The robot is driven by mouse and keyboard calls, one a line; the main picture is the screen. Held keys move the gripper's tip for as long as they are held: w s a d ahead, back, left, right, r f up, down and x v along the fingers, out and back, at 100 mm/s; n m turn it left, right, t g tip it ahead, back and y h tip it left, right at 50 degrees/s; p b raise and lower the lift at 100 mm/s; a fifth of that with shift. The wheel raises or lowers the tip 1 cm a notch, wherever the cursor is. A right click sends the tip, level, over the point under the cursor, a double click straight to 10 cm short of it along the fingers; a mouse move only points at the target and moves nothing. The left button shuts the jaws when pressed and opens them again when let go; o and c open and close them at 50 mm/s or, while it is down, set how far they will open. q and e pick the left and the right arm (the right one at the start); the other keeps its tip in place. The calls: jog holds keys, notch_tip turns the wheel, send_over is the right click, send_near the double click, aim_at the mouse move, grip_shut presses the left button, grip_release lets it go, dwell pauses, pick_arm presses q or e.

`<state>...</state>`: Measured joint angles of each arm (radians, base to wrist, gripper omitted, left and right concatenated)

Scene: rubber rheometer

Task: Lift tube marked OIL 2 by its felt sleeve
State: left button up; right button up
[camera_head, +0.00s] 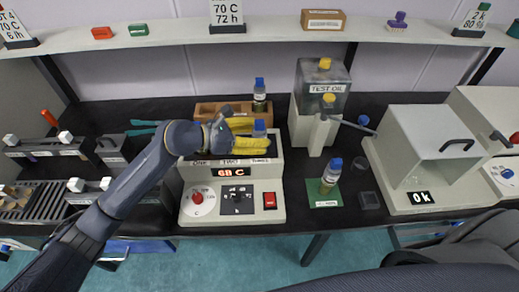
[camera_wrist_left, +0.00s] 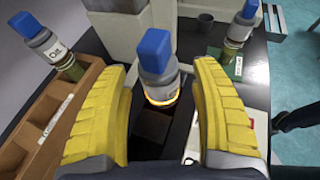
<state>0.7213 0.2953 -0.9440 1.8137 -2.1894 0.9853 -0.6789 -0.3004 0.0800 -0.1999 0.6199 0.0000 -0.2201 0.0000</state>
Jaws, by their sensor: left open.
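My left gripper (camera_head: 257,135) is open over the heating block (camera_head: 233,212), its two yellow fingers on either side of a blue-capped tube (camera_head: 259,128). In the left wrist view this tube (camera_wrist_left: 157,65) stands between the fingers, with a grey sleeve below the cap and a glowing orange ring at its base. Gaps show between it and both fingers. Its label is not readable. Another blue-capped tube stands in the wooden rack (camera_head: 205,112); that tube (camera_wrist_left: 53,48) shows a label starting with "OIL", its number unclear. My right gripper is not in view.
A third blue-capped tube (camera_head: 331,172) stands on a green mat (camera_head: 325,198) right of the block. The TEST OIL container (camera_head: 322,87) with a lever stands behind. A white chamber reading "Ok" (camera_head: 425,150) stands at the right. A shelf (camera_head: 270,30) runs above.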

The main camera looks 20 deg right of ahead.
pick_arm(q)
jog(key=shift+w+d+f, duration=0.1)
jog(key=shift+d+f, duration=0.15)
jog(key=shift+d, duration=0.35)
jog(key=shift+c, duration=0.6)
grip_shut()
